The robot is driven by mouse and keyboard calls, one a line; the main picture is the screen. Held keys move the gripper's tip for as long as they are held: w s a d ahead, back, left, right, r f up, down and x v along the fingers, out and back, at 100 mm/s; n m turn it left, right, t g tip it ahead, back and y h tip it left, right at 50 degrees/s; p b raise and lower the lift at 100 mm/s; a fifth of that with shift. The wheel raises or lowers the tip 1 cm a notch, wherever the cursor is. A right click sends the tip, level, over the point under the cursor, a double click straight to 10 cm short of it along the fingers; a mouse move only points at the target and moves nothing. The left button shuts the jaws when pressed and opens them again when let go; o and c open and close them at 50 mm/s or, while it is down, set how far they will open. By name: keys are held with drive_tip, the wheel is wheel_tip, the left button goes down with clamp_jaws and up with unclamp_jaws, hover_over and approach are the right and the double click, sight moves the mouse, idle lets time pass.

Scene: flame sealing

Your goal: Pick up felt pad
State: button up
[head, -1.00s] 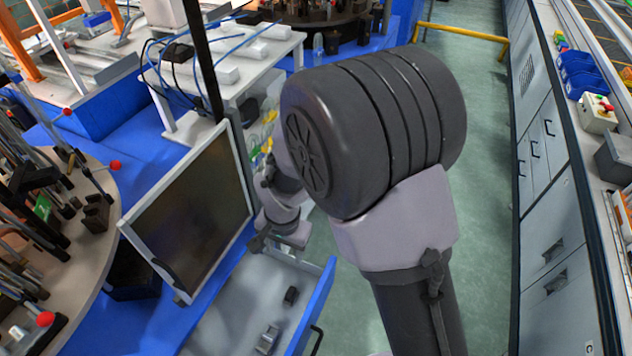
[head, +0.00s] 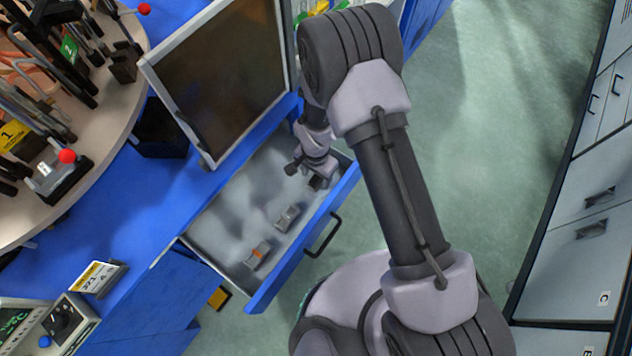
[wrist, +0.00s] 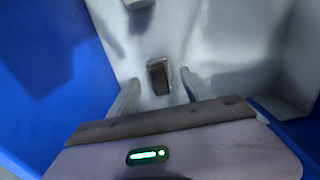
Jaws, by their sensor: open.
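A small dark grey block with a lighter edge, likely the felt pad (wrist: 158,77), lies on the pale floor of an open blue drawer. In the wrist view it sits between and beyond my two fingertips, apart from both. In the head view it is a small dark shape (head: 315,183) just below my gripper (head: 311,174), at the drawer's far end. My gripper (wrist: 160,96) is open and empty, pointing down into the drawer. The arm and wrist partly hide that end of the drawer in the head view.
The open drawer (head: 222,240) also holds a grey block (head: 288,217) and a piece with an orange mark (head: 258,255). Its blue front wall (head: 300,245) and handle (head: 324,236) lie close. A monitor (head: 222,78) stands beside the drawer. Green floor is free at right.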

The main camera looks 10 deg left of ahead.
wheel_tip(320, 180, down, 2)
drive_tip(key=shift+f, duration=0.2)
drive_tip(key=shift+r, duration=0.15)
drive_tip(key=shift+c, duration=1.1)
clamp_jaws()
drive_tip(key=shift+r, duration=0.1)
